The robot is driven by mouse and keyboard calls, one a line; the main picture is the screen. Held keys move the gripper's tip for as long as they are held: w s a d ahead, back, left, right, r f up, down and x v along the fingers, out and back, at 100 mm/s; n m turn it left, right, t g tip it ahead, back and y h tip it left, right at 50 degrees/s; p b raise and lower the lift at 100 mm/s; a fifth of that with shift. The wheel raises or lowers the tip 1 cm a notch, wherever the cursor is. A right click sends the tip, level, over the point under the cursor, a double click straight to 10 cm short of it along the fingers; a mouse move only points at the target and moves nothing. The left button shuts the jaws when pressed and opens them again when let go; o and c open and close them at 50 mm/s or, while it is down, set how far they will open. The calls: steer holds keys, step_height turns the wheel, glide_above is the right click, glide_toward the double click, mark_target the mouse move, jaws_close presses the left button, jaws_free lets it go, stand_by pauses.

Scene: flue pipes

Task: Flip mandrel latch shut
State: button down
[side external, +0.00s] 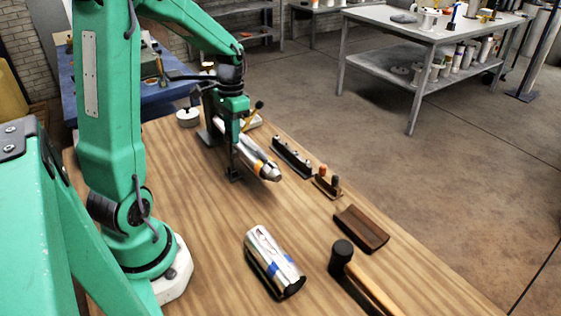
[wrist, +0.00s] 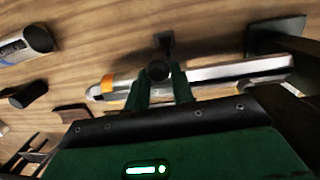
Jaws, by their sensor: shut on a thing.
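The mandrel (side external: 249,153) is a silver rod with an orange band and a tapered grey end, held level above the bench. It also lies across the wrist view (wrist: 240,71), its banded end to the left. My gripper (side external: 238,125) is over the rod; in the wrist view its two fingers (wrist: 159,88) are shut around a dark round knob (wrist: 158,70). The knob looks like part of the latch, but its link to the rod is hidden. I cannot tell the latch angle.
A dark upright plate (wrist: 275,36) stands at the rod's rear. A shiny cylinder (side external: 273,262), a mallet (side external: 342,257), a brown block (side external: 361,229) and a dark rack (side external: 291,157) lie on the bench. Bare wood lies left of the cylinder.

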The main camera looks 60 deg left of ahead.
mark_target(237, 150)
steer(key=shift+w+d, duration=0.15)
steer(key=shift+w, duration=0.05)
steer(key=c, duration=1.2)
jaws_free()
steer(key=shift+r, duration=0.1)
steer(key=r, duration=0.7)
steer(key=shift+w+a+r, duration=0.25)
steer(key=shift+w+r, duration=0.05)
steer(key=s+d+r+t, duration=0.1)
steer(key=s+d+t, duration=0.1)
steer(key=d, duration=0.4)
steer(key=s+d+r+t, duration=0.2)
steer(key=s+d, duration=0.2)
steer(key=d, duration=0.2)
steer(key=s+d+r+t, duration=0.1)
steer(key=s+d+t, duration=0.1)
steer(key=d, duration=0.4)
steer(key=shift+s+d+r+t+y, duration=0.3)
steer(key=shift+s+d, duration=0.1)
steer(key=shift+s, duration=0.25)
